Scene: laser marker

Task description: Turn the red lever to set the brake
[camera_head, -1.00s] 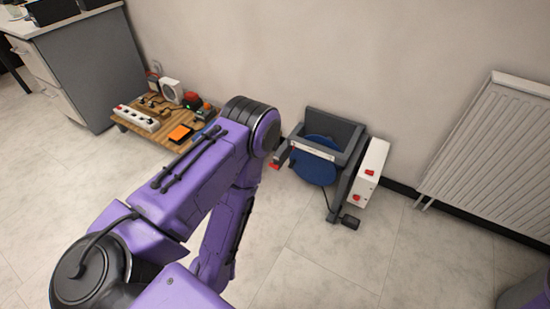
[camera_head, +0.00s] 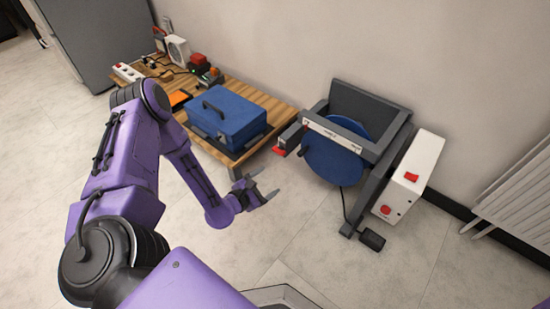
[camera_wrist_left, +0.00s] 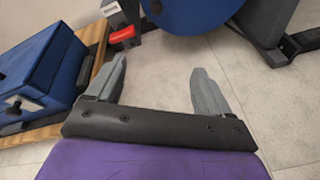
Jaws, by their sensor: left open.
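The red lever (camera_head: 279,151) shows at the left end of the dark grey machine frame (camera_head: 372,151), beside a blue disc (camera_head: 335,158). In the left wrist view the red lever (camera_wrist_left: 122,35) is near the top, ahead of the left finger and apart from it. My left gripper (camera_head: 264,187) is open and empty, in front of and below the lever, over the floor. Its two grey fingers (camera_wrist_left: 160,66) are spread with only floor between them. My right gripper is not in view.
A blue case (camera_head: 226,120) sits on a low wooden table (camera_head: 268,108) left of the machine; its side shows close in the left wrist view (camera_wrist_left: 40,62). A white box with red buttons (camera_head: 425,160) stands at the machine's right, a black pedal (camera_head: 372,240) below. Floor in front is clear.

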